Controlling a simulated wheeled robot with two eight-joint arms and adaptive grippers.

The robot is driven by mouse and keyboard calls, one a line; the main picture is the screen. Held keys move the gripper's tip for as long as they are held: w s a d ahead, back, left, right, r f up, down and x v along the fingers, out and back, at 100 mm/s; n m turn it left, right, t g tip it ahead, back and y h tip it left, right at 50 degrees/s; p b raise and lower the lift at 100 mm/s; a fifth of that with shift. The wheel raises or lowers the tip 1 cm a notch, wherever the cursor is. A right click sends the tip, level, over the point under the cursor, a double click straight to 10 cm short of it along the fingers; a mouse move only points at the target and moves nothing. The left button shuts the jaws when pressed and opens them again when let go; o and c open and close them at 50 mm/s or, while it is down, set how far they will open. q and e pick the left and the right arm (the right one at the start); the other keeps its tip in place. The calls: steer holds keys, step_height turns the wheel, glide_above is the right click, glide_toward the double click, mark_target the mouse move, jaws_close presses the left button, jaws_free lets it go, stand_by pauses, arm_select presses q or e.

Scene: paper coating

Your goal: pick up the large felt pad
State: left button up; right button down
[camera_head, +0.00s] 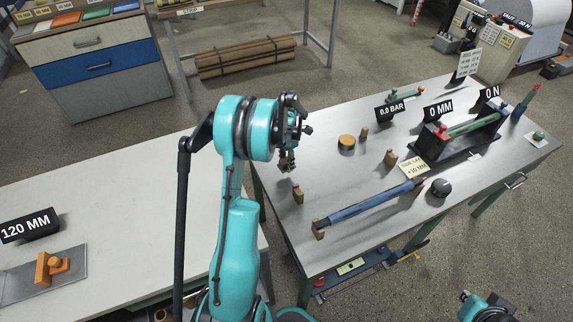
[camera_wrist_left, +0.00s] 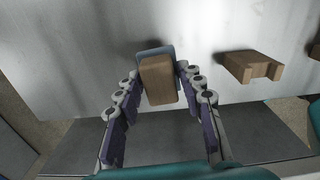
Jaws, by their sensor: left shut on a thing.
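My left gripper (camera_head: 291,148) is over the left end of the right-hand table. In the left wrist view its two fingers (camera_wrist_left: 158,82) are closed in on both sides of a brown block with a grey-blue layer at its far end, which I take to be the large felt pad (camera_wrist_left: 157,78). In the head view the pad is small and mostly hidden by the gripper. Whether it still touches the table is unclear. Of my right arm, only a teal part shows at the bottom right edge; its fingers are not visible.
Brown notched blocks (camera_wrist_left: 252,66) stand close by on the table (camera_head: 330,258). A blue roller (camera_head: 370,202) rests on supports nearby. An orange-topped round tin (camera_head: 346,142), a dark round object (camera_head: 440,187) and a roller device (camera_head: 460,135) stand further right. The left table (camera_head: 120,200) is mostly clear.

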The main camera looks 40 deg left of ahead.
arm_select(q)
steer(key=w+d+r+p, duration=0.3)
steer(key=w+d+r, duration=0.3)
steer(key=w, duration=0.4)
steer(key=shift+r, duration=0.55)
